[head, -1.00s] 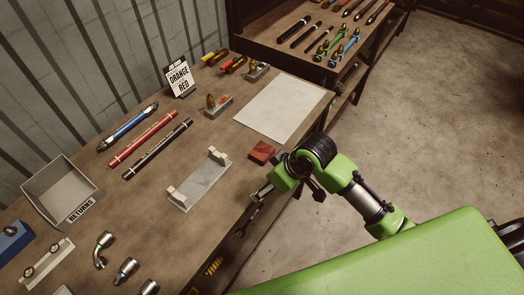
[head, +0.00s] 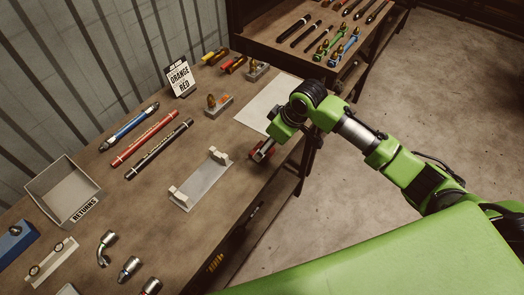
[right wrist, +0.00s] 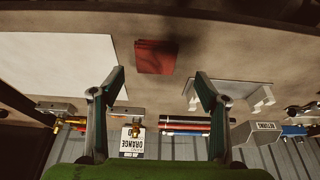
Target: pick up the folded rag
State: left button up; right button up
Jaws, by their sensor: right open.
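The folded rag (head: 257,152) is a small red square on the workbench near its front edge. In the head view my right gripper (head: 264,150) hangs over it and hides most of it. In the right wrist view the rag (right wrist: 156,57) lies ahead, between the lines of the two spread fingers and beyond their tips. My right gripper (right wrist: 160,76) is open with nothing between its fingers, and it appears apart from the rag. My left gripper is not in view.
A white sheet (head: 262,108) lies just behind the rag, partly hidden by my arm. A pale cradle with two end blocks (head: 203,180) stands to the left.

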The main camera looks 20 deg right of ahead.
aim_at(272, 151)
jog(key=shift+w+a+f, duration=0.15)
jog(key=shift+f, duration=0.5)
jog(key=shift+w+f+p, duration=0.3)
jog(key=shift+f+p, duration=0.2)
jog(key=shift+p, duration=0.05)
jog(key=p+x, duration=0.1)
jog(key=x, duration=0.3)
jog(key=shift+w, duration=0.15)
jog(key=c, duration=1.2)
